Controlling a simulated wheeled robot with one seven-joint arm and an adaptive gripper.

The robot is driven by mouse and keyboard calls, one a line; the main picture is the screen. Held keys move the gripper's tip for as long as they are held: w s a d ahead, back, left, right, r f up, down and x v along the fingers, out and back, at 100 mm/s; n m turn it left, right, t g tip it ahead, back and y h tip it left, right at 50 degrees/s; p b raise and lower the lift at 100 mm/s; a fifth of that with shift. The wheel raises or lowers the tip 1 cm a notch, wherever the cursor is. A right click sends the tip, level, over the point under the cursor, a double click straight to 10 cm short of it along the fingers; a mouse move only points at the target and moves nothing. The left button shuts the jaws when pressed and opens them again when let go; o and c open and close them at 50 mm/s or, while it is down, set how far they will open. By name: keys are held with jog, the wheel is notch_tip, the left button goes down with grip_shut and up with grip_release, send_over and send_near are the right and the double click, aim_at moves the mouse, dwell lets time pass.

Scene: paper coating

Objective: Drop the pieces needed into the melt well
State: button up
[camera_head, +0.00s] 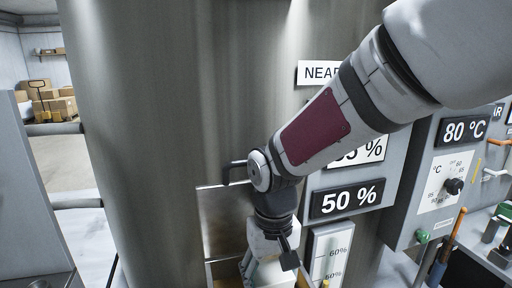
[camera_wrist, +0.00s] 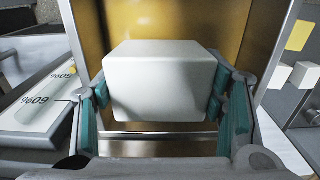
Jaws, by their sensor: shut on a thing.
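My gripper (camera_wrist: 160,90) is shut on a white block (camera_wrist: 160,75) with rounded edges, its teal finger pads on the block's left and right sides. In the wrist view the block is in front of a golden-yellow inner wall (camera_wrist: 124,20), which looks like the inside of the melt well. In the head view my gripper (camera_head: 262,268) is low at the opening in the big metal drum, below a raised metal flap (camera_head: 225,222).
A "50 %" sign (camera_head: 347,199) and a 60% gauge (camera_head: 328,250) are close to the right of my gripper. An "80 °C" panel (camera_head: 463,130) with a dial is further right. Small white cubes (camera_wrist: 305,75) show at the wrist view's right edge.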

jog(key=o, duration=1.4)
jog(key=shift+o, duration=0.2)
notch_tip(320, 180, up, 7)
jog(key=shift+r, duration=0.2)
jog(key=s+d+r+m+t, duration=0.1)
jog(key=s+d+r+t, duration=0.1)
jog(key=s+d, duration=0.4)
jog(key=s+d+r+m+t, duration=0.2)
jog(key=s+d, duration=0.4)
jog(key=d, duration=0.4)
notch_tip(320, 180, up, 2)
jog(key=shift+s+r+t, duration=0.1)
jog(key=shift+s+t, duration=0.1)
jog(key=shift+t, duration=0.6)
